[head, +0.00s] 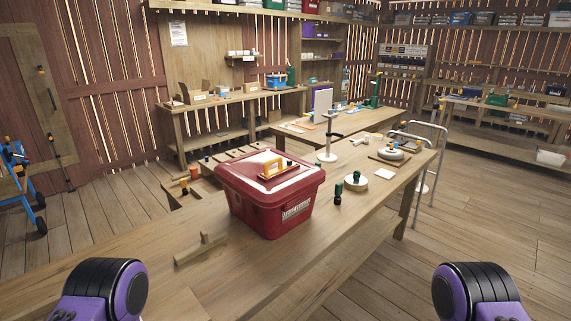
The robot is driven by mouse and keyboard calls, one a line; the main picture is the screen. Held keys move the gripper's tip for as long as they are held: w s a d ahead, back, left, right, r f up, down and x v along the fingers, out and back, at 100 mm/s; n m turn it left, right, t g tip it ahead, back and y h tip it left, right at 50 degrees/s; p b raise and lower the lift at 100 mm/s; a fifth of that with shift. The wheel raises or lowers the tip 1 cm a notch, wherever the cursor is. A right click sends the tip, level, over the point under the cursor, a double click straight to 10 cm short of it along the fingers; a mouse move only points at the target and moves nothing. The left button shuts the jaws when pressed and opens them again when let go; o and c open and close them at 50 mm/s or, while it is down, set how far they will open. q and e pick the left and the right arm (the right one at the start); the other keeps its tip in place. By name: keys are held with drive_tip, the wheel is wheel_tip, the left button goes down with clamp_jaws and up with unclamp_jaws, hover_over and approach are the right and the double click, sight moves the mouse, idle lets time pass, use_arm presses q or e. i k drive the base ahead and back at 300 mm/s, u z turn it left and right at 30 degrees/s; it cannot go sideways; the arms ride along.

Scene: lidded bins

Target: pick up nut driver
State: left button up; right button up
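A red lidded bin (270,201) stands on the wooden workbench (222,268), its lid closed. I cannot tell for sure which thing is the nut driver. Another small green piece (356,177) sits on a round pale block. Neither of my grippers shows; only purple and black parts of my arms are at the bottom left and bottom right corners.
A wooden piece with a peg (201,249) lies left of the bin. A metal rail frame (432,150) stands by the bench's right end. The bench front is mostly clear. Shelves line the back walls.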

sight(339, 187)
drive_tip(key=z, duration=1.6)
drive_tip(key=i, duration=1.8)
drive_tip(key=u, duration=1.3)
